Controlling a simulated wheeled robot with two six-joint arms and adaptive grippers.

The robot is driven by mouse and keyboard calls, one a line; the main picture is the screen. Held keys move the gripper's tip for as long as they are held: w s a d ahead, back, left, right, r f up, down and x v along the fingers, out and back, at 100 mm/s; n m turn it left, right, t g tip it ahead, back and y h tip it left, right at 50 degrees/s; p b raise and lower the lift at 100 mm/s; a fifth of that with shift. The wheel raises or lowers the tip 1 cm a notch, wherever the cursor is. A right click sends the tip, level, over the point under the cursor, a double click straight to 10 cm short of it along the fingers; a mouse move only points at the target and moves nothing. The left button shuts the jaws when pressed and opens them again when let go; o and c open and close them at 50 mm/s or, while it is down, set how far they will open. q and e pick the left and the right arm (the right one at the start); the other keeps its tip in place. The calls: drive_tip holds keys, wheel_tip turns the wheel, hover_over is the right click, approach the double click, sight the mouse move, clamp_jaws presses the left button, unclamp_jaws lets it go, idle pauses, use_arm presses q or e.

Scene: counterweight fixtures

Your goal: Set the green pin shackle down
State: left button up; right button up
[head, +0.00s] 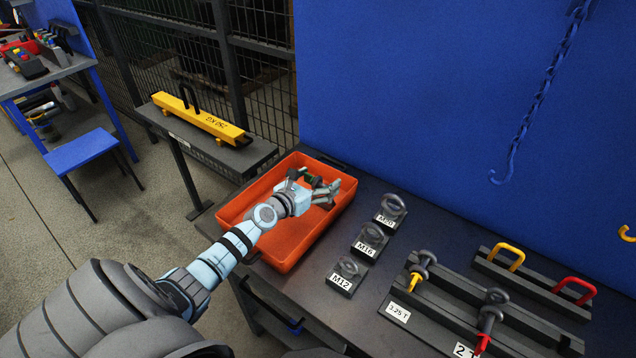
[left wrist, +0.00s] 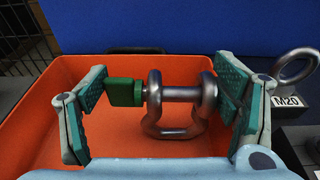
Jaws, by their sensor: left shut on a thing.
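The green pin shackle (left wrist: 180,98) is a grey metal bow with a pin across it and a flat green head at the pin's left end. My left gripper (head: 328,190) is shut on it, holding it lengthwise along the pin between the two finger pads; the gripper also shows in the left wrist view (left wrist: 165,95). The bow hangs below the pin. The gripper and shackle are over the orange tray (head: 286,262), toward its right side. I cannot tell whether the shackle touches the tray floor. My right gripper is not in view.
Eye bolts on blocks labelled M20 (head: 390,210), M16 (head: 370,240) and M12 (head: 346,274) stand right of the tray. A shackle rack (head: 398,312) and a bar with yellow and red bows (head: 530,284) are farther right. The tray's near-left floor is bare.

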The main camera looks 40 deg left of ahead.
use_arm(q)
drive_tip(key=o, duration=1.9)
drive_tip(key=shift+f, duration=0.1)
drive_tip(key=shift+r, duration=0.25)
drive_tip(key=p+v, duration=0.3)
drive_tip(key=v, duration=0.9)
drive_tip(key=shift+a, duration=0.1)
